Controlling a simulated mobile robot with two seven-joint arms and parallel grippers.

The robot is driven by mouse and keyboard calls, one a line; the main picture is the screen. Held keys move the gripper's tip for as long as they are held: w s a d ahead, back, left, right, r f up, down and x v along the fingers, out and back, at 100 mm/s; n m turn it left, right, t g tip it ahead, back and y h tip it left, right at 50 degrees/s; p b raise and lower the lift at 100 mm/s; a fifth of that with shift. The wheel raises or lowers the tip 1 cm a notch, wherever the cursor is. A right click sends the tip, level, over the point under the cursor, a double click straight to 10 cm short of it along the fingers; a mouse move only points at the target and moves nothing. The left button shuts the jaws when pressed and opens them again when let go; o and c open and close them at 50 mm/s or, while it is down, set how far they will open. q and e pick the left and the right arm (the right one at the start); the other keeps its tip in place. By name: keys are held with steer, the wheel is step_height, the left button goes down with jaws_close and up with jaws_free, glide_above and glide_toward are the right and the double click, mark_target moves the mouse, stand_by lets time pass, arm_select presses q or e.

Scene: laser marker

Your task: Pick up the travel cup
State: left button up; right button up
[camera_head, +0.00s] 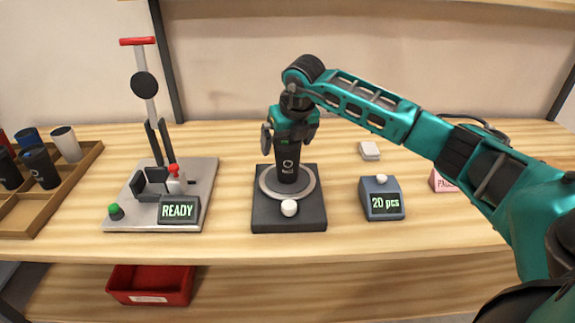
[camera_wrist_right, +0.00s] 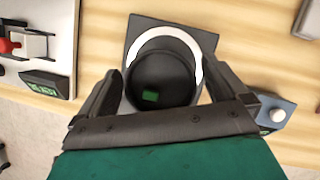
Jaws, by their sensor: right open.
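A black travel cup (camera_head: 287,165) with a small light logo stands upright on the round plate of a dark scale (camera_head: 290,219) in the middle of the table. My right gripper (camera_head: 288,141) is directly above it, pointing down, its fingers around the cup's upper part. In the right wrist view the cup (camera_wrist_right: 163,78) shows from above, with a green patch on it. The open fingers of the right gripper (camera_wrist_right: 155,88) lie on either side of it, and contact cannot be made out. My left gripper is not in view.
Left of the scale stands a marking fixture (camera_head: 188,182) with a READY display (camera_head: 179,210). A wooden tray (camera_head: 20,215) with several cups is at the far left. A counter box (camera_head: 382,199) reading "20 pcs" stands at the right. A red bin (camera_head: 150,283) sits below the table.

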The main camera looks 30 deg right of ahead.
steer(key=shift+w+f, duration=0.3)
steer(key=shift+f, duration=0.3)
steer(key=c, duration=0.7)
steer(key=shift+r, duration=0.1)
